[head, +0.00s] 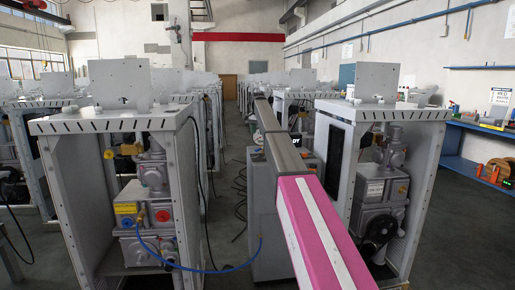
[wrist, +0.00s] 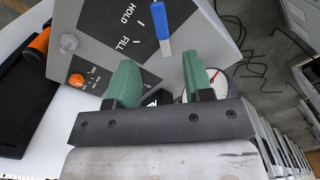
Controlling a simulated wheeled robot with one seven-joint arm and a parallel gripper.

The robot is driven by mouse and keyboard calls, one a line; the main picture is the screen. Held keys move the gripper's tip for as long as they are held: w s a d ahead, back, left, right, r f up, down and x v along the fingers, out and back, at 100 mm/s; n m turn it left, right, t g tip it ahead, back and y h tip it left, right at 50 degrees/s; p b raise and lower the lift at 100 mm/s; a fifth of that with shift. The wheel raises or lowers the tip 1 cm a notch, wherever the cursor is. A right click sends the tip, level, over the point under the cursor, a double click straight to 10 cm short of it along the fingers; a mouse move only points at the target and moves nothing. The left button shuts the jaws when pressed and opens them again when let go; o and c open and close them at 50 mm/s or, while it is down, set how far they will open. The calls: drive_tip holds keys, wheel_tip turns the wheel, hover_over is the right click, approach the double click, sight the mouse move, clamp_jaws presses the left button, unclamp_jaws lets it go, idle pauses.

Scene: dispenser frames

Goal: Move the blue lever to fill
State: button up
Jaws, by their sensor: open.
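The blue lever (wrist: 160,25) shows at the top of the wrist view, on a dark area of a grey panel (wrist: 222,32). The words HOLD (wrist: 128,14) and FILL (wrist: 128,43) are printed to its left, each with a white tick mark. The lever's lower end is near the FILL side. My gripper (wrist: 161,70) has two green fingers, spread apart with nothing between them. They are below the lever in the picture and apart from it. The lever cannot be made out in the head view.
A round gauge (wrist: 219,85) is partly hidden behind the right finger. An orange knob (wrist: 77,79) and a grey knob (wrist: 69,43) are on the panel's left. In the head view, rows of grey machine cabinets (head: 115,122) flank an aisle. A blue shelf (head: 485,128) stands at right.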

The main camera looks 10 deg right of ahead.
sight(258, 149)
wheel_tip(258, 149, down, 10)
drive_tip(key=shift+r, duration=0.15)
idle(0.3)
clamp_jaws()
